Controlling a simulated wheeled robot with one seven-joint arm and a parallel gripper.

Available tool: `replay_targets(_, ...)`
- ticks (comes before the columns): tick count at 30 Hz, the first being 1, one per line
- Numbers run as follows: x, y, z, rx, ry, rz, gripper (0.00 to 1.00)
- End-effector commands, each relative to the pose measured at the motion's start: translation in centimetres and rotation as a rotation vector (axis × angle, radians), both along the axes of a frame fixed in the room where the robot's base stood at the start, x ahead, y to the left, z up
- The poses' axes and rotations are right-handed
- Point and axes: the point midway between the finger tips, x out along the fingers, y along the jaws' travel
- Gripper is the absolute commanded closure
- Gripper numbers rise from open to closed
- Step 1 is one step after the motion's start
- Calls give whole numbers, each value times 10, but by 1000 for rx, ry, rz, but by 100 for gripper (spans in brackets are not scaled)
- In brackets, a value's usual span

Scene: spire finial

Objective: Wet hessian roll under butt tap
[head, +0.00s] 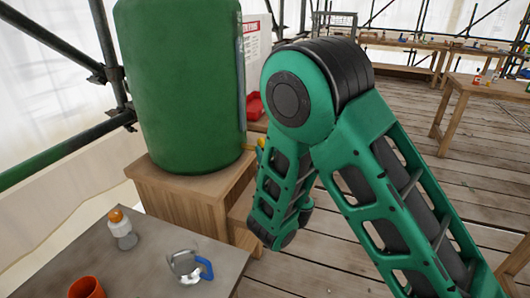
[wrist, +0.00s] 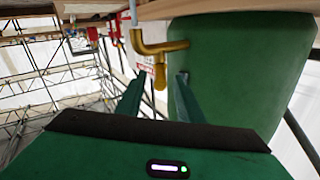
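The green water butt (head: 185,80) stands on a wooden box stand (head: 185,195) at the left of the head view. It also fills the right of the wrist view (wrist: 245,75), which is upside down. Its brass tap (wrist: 160,48) juts from the butt there; a small yellow part of the tap (head: 261,146) shows behind my arm in the head view. My gripper (wrist: 161,78) has its two fingers apart, with the tap's lever in line with the gap. I cannot tell whether the lever is between them or beyond. My arm hides the gripper in the head view. No hessian roll is visible.
A grey table (head: 140,260) in front holds an orange-capped bottle (head: 122,230), a clear jug with a blue handle (head: 187,265) and an orange cup (head: 87,288). Scaffold poles (head: 60,150) run at left. Wooden benches (head: 480,85) stand behind; plank floor is open at right.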

Motion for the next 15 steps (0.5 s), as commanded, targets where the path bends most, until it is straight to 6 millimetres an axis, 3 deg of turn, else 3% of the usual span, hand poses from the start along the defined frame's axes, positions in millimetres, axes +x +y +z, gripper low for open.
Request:
replay_targets(6,18,4,0,1,1,-2,66)
replay_targets(15,23,6,0,-2,0,0,66)
